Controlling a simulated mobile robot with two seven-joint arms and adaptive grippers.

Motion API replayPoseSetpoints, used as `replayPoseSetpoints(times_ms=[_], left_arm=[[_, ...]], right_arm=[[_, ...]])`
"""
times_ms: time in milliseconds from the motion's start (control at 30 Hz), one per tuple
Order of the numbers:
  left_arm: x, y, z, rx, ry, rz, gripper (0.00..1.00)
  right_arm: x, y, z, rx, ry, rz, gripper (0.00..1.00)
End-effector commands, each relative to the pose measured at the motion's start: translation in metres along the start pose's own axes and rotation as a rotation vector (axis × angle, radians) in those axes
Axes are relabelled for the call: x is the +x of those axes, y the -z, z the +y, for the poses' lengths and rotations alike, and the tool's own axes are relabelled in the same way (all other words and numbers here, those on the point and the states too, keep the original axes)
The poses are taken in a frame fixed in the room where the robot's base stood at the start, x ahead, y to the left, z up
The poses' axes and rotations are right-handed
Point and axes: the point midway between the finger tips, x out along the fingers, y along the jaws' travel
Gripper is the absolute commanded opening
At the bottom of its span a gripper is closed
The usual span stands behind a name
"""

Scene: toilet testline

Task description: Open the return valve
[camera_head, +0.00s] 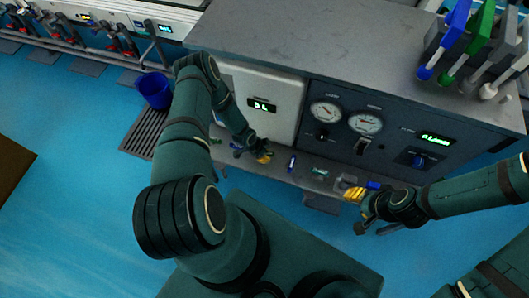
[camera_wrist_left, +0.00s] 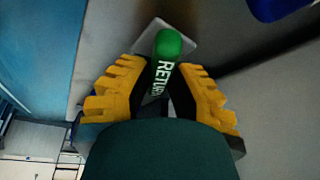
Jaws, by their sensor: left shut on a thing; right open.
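The return valve shows in the left wrist view as a green handle (camera_wrist_left: 168,44) with a rounded end and white lettering, "RETURN" partly covered. My left gripper (camera_wrist_left: 162,85) has its yellow fingers shut on this handle, one finger on each side. In the head view the left gripper (camera_head: 264,157) is low at the front of the grey test bench, and it hides the handle there. My right gripper (camera_head: 355,195) is open at the bench's lower ledge, further right. Whether anything is between its fingers is hard to see.
The bench (camera_head: 300,45) carries two round gauges (camera_head: 326,113) and a green display (camera_head: 437,138). A blue handle (camera_head: 292,162) stands on the ledge between my grippers. Blue and green handled parts (camera_head: 482,35) are at top right. A blue bucket (camera_head: 154,90) stands left; blue floor is open there.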

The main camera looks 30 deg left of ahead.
Motion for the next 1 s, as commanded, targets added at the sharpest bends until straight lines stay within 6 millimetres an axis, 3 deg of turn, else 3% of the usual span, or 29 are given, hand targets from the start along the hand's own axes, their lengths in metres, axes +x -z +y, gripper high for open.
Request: replayPoseSetpoints(times_ms=[367,1000], left_arm=[[0.0004,0.0013,0.0012,-0.329,0.136,0.0,0.0],[0.0014,0.0008,0.0004,-0.848,0.352,0.001,0.0]], right_arm=[[-0.0114,-0.0012,-0.0042,0.001,0.0,-0.006,0.47],[-0.0091,-0.0011,-0.0034,0.001,0.0,-0.005,0.47]])
